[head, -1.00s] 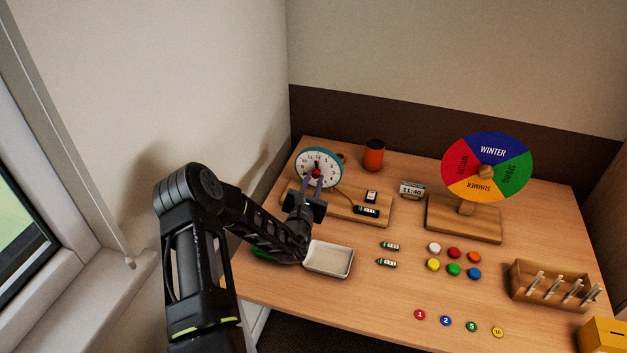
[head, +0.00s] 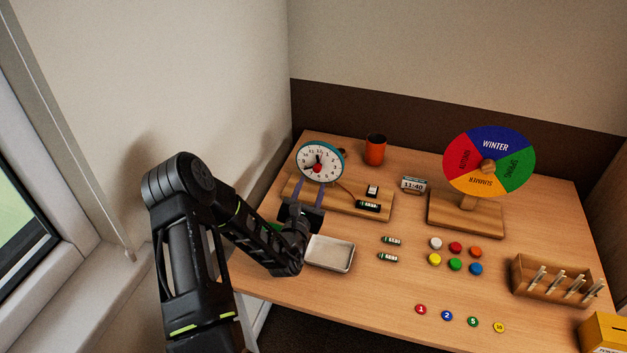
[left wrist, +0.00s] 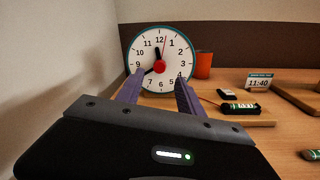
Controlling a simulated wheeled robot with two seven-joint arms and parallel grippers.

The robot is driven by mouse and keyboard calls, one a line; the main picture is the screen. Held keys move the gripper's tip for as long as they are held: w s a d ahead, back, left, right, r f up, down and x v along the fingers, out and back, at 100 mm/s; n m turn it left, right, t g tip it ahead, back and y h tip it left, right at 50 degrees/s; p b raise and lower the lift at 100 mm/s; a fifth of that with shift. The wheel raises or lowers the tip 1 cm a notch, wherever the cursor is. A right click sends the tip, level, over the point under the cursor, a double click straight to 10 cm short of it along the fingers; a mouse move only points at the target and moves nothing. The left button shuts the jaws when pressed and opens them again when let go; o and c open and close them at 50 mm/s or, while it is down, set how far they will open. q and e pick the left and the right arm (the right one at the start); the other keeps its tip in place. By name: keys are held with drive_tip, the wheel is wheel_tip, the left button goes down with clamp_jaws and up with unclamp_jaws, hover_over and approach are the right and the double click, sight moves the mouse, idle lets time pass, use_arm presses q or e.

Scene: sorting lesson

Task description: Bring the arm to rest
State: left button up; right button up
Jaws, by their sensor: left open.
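My left gripper (head: 309,198) is in front of the toy clock at the left of the table, with its fingers pointing at the clock. In the left wrist view the two purple fingers (left wrist: 157,88) are spread apart with nothing between them. The clock (head: 320,161) has a white face, a teal rim and a red centre knob; it also shows in the left wrist view (left wrist: 176,47). The fingertips overlap the lower clock face in that view, but they look clear of the knob. My right gripper is in neither view.
A white tray (head: 329,264) lies beside my left forearm. A wooden base with a battery (head: 368,206), an orange cup (head: 375,150), a small 11:40 display (head: 413,185) and a season wheel (head: 489,150) stand behind. Coloured discs (head: 455,264) and a peg block (head: 519,278) lie right.

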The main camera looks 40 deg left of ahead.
use_arm(q)
drive_tip(key=shift+s+d+f, duration=0.2)
drive_tip(key=shift+s, duration=0.45)
drive_tip(key=shift+s+d+r+b, duration=0.2)
drive_tip(key=shift+s+d+b, duration=0.1)
drive_tip(key=shift+s, duration=0.1)
